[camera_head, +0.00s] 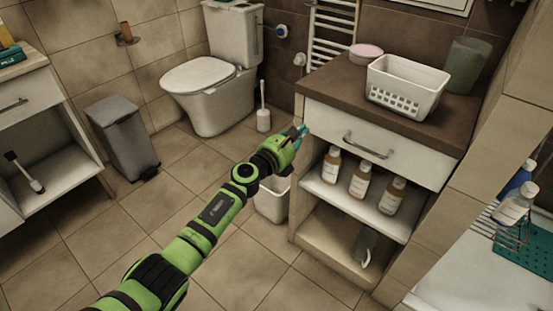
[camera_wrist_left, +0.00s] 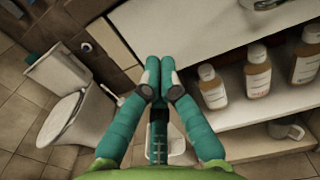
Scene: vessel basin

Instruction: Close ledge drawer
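The ledge drawer (camera_head: 335,122) has a white front with a grey bar handle (camera_head: 368,146), under the brown ledge top (camera_head: 330,82). Its front looks nearly flush with the cabinet; I cannot tell whether a small gap is left. My left gripper (camera_head: 300,131) is at the lower left corner of the drawer front, to the left of the handle. In the left wrist view its teal fingers (camera_wrist_left: 160,68) are together with nothing between them, and the drawer front (camera_wrist_left: 205,30) lies just beyond. I cannot tell whether they touch it. My right gripper is not in view.
A white basket (camera_head: 405,88), a pink-lidded tub (camera_head: 366,52) and a dark cup (camera_head: 467,64) stand on the ledge top. Several bottles (camera_head: 360,180) stand on the open shelf below the drawer. A white bin (camera_head: 272,203) stands beside the cabinet. The tiled floor (camera_head: 200,165) is mostly free.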

